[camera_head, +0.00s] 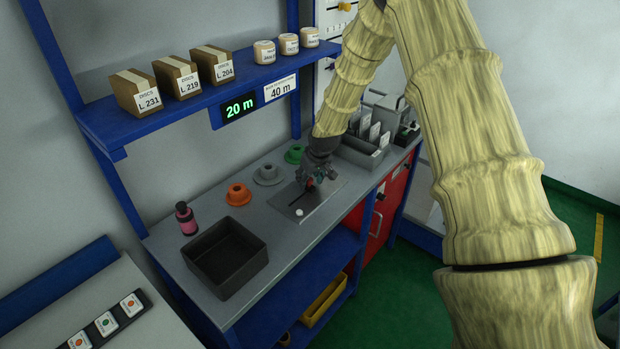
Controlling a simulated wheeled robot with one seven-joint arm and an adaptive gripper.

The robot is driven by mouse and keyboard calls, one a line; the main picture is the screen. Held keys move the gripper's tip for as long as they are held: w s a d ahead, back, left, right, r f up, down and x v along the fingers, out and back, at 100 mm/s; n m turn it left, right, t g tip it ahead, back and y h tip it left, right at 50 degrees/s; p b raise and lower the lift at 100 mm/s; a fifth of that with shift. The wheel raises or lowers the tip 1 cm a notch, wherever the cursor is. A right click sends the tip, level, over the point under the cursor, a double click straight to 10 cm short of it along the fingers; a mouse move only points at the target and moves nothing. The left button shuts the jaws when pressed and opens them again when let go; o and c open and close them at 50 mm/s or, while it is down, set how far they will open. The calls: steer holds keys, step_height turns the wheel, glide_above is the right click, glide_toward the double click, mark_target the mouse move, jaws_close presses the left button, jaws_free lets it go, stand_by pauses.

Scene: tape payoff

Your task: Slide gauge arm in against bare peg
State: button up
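Orange (239,194), grey (268,175) and green (294,154) flanged spools stand left of and behind the plate. A black open bin (226,258) and a pink bottle (186,218) are at left. A grey divided rack (362,150) stands close on the right. A blue shelf (180,106) overhangs the back.

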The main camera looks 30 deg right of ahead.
steer(key=v, duration=1.2)
steer(key=shift+d, duration=0.1)
steer(key=c, duration=0.5)
steer(key=w+a+m+t, duration=0.1)
steer(key=a, duration=0.1)
steer(key=w+a+f+m+t+b, duration=0.1)
steer(key=w+a+m, duration=0.1)
steer(key=w+a+f+m+t+b, duration=0.1)
steer(key=a+m, duration=0.1)
steer(key=a, duration=0.1)
steer(key=shift+w+y, duration=0.3)
jaws_close()
steer(key=w+a+f+m+t+h+b, duration=0.2)
steer(key=a+m+t+b, duration=0.1)
steer(key=a+m, duration=0.3)
steer(key=s+a+f+m+g+h+b, duration=0.1)
steer(key=s+f+m+g+h+b, duration=0.3)
steer(key=s+m+h, duration=1.1)
steer(key=w+d+f+m+y+p, duration=0.1)
steer(key=w+d, duration=0.2)
steer(key=w+d+f+m+y+p, duration=0.1)
steer(key=w+d+y+p, duration=0.1)
steer(key=w+d, duration=0.1)
steer(key=w+d+f+m+y+p, duration=0.1)
steer(key=w+d+f+y, duration=0.1)
steer(key=w+d, duration=0.2)
steer(key=shift+d+m+t, duration=0.3)
steer(key=shift+d+t, duration=0.1)
steer(key=shift+d, duration=0.15)
